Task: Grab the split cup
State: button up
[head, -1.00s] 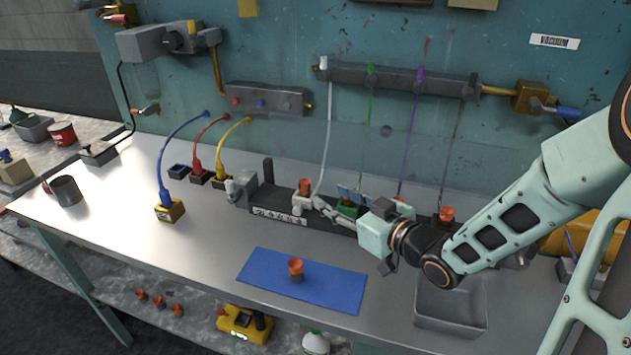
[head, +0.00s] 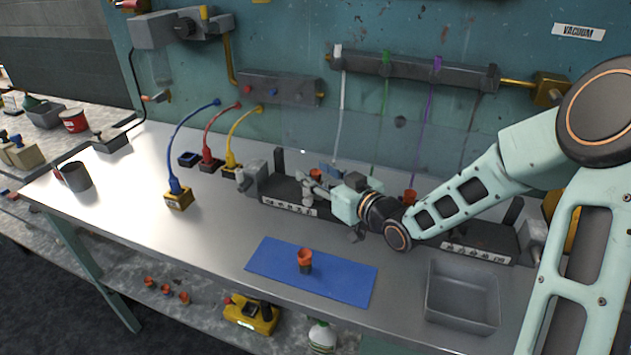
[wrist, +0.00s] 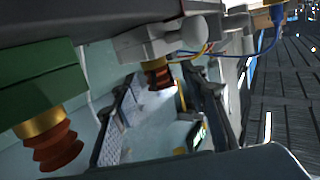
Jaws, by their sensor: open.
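An orange bellows cup (head: 315,175) shows at the left part of the dark rack, right behind my gripper (head: 320,188). In the wrist view a dark red cup (wrist: 158,76) hangs from a pale grey fitting (wrist: 160,40), near the far end of my open, empty jaws (wrist: 165,110). A larger cup (wrist: 52,145) with a gold collar is on a green block (wrist: 40,88) at the left. Another orange cup (head: 305,257) stands upright in a dark base on the blue mat (head: 345,285). I cannot make out a split on any cup.
The rack (head: 285,200) and hanging hoses (head: 384,110) crowd my gripper. An empty grey bin (head: 462,315) stands at the front right. Blue, red and yellow cabled blocks (head: 178,198) stand to the left. Several orange cups (head: 167,289) lie on the lower shelf. The front left tabletop is clear.

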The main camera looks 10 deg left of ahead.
aim_at(316, 172)
jog(key=shift+w+a, duration=0.15)
jog(key=c, duration=1)
jog(key=shift+r, duration=0.1)
jog(key=shift+c, duration=0.2)
jog(key=shift+r, duration=0.55)
notch_tip(316, 172, up, 2)
jog(key=shift+r+p, duration=0.2)
jog(key=shift+p, duration=0.2)
jog(key=s+d+r+p, duration=0.2)
jog(key=s+d+r, duration=0.6)
jog(key=s, duration=0.3)
jog(key=shift+s+r, duration=0.3)
jog(key=shift+r, duration=0.35)
